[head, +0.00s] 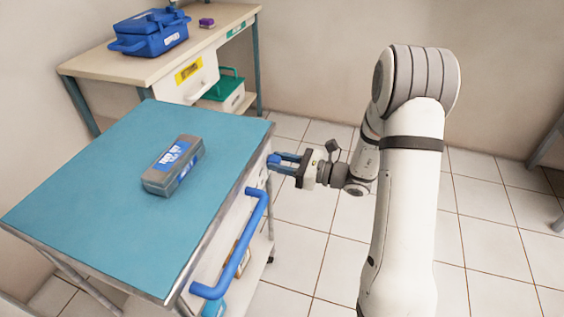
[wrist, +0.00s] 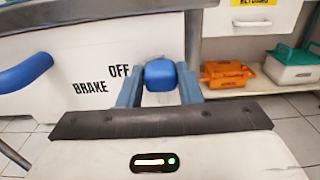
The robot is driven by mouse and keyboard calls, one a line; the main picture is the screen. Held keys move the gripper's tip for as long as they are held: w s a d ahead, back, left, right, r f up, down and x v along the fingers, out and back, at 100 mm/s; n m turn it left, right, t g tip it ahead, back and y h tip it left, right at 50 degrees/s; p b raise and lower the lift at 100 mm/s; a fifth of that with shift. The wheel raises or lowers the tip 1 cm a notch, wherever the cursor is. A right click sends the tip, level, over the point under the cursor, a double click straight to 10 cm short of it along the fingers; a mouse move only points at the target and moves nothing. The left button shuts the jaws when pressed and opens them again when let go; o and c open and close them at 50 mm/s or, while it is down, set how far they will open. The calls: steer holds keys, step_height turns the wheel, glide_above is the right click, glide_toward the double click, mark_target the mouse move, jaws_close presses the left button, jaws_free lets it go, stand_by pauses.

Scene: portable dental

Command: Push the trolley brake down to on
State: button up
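The trolley (head: 95,215) has a blue-green top and a white side panel. In the wrist view its panel (wrist: 60,75) is marked BRAKE and OFF. A blue brake knob (wrist: 162,75) sits just right of the OFF mark, with a pale part below it. My gripper (head: 284,161) is at the trolley's right side, near the far corner. In the wrist view my gripper (wrist: 161,90) has its two blue fingers apart, one on each side of the knob. I cannot tell whether they touch it. The ON mark is not visible.
A blue handle (head: 243,248) runs along the trolley side, nearer than my gripper. A grey case (head: 173,166) lies on top. A bench (head: 115,70) with a blue box (head: 150,35) stands behind. An orange case (wrist: 228,74) is beyond.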

mark_target(268, 171)
jaws_close()
steer(key=shift+s+f+b, duration=0.1)
steer(key=shift+f+b, duration=1.1)
steer(key=shift+f, duration=1.15)
steer(key=shift+r, duration=0.1)
steer(key=shift+o, duration=1.1)
jaws_free()
steer(key=o, duration=0.3)
steer(key=p+v, duration=0.2)
steer(key=v, duration=0.5)
steer(key=shift+d, duration=0.35)
steer(key=shift+s, duration=0.1)
